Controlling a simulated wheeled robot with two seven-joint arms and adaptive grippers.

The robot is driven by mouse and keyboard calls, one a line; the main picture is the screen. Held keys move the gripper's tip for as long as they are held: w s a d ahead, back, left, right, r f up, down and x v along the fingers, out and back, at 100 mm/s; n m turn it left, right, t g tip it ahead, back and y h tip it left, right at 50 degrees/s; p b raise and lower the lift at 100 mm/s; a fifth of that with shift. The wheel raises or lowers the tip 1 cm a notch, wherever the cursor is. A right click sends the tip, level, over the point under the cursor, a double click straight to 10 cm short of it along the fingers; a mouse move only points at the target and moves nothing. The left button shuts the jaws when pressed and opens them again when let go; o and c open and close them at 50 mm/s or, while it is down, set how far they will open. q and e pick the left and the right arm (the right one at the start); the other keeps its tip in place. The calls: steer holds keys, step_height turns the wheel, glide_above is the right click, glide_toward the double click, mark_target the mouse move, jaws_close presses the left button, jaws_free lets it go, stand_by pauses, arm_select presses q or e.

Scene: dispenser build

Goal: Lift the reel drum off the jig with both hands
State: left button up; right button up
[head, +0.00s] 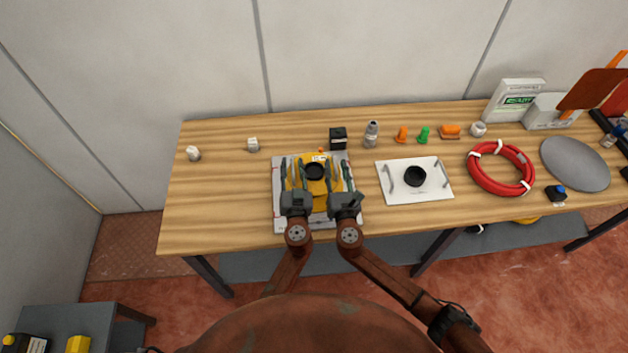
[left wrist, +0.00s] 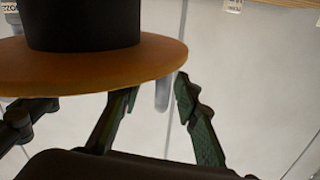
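The reel drum (head: 315,160) is orange-yellow with a dark round hub and sits over the pale grey jig plate (head: 280,219) on the workbench. The left wrist view shows the drum's flat orange flange (left wrist: 100,68) with a black cylinder on top. My left gripper (head: 292,170) is over the drum's left side, my right gripper (head: 338,170) over its right side. Both have their fingers spread. In the left wrist view my left gripper (left wrist: 155,85) is open near the flange edge, which hides part of one finger. I cannot tell whether it touches.
A white plate with handles (head: 441,190) and a black cup lies to the right. A red hose coil (head: 472,178) and grey disc (head: 575,165) lie farther right. A black box (head: 338,138) and grey bottle (head: 371,134) stand just behind. The bench's left part is mostly clear.

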arm_select(q)
steer(key=shift+c, duration=0.3)
arm_select(e)
steer(key=shift+c, duration=0.2)
arm_select(q)
jaws_close()
arm_select(e)
jaws_close()
steer(key=shift+d, duration=0.1)
arm_select(q)
steer(key=shift+r, duration=0.1)
arm_select(e)
steer(key=shift+w, duration=0.1)
